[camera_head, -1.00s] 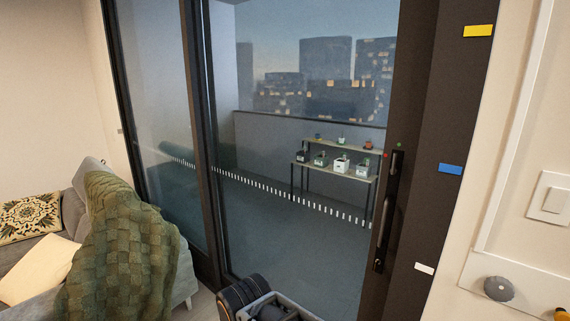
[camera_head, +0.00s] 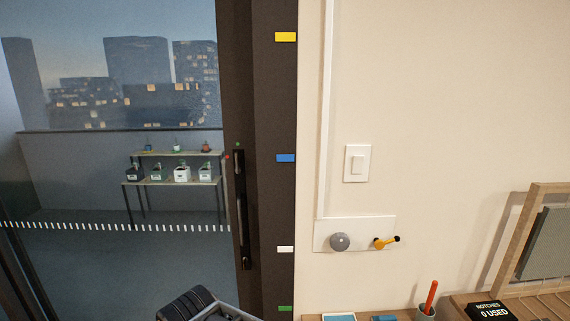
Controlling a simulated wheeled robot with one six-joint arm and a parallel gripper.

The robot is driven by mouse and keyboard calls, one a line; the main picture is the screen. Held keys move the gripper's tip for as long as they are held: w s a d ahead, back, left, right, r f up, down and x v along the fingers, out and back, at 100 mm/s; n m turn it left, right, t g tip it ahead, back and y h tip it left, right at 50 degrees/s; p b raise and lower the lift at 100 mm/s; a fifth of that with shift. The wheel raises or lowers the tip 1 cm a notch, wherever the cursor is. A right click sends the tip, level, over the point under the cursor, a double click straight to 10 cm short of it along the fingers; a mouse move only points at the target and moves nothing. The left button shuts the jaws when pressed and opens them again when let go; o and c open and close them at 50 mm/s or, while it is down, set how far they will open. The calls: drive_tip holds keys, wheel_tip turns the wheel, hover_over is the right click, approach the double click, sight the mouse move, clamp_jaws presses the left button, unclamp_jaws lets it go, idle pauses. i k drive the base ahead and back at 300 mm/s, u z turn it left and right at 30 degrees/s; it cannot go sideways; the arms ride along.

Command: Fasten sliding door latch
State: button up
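The sliding glass door (camera_head: 110,190) stands at the left of the head view, and its dark frame meets a dark jamb (camera_head: 273,200). My gripper's fingers do not show; only dark ribbed and grey parts, likely mine, show at the bottom edge.
Yellow (camera_head: 285,37), blue (camera_head: 285,158), white (camera_head: 285,249) and green (camera_head: 285,308) tags mark the jamb. A wall plate (camera_head: 357,222) holds a grey knob and a yellow lever, below a light switch (camera_head: 357,163). A wooden desk (camera_head: 390,315) with small items stands at lower right.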

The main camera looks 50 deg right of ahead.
sight(238, 169)
drive_tip(key=z, duration=1.05)
drive_tip(key=k, duration=1.35)
drive_tip(key=u, duration=0.25)
drive_tip(key=i, duration=0.3)
drive_tip(key=u, duration=1)
drive_tip(key=i, duration=1.5)
drive_tip(key=z, duration=1)
drive_tip(key=i, duration=0.55)
drive_tip(key=z, duration=0.6)
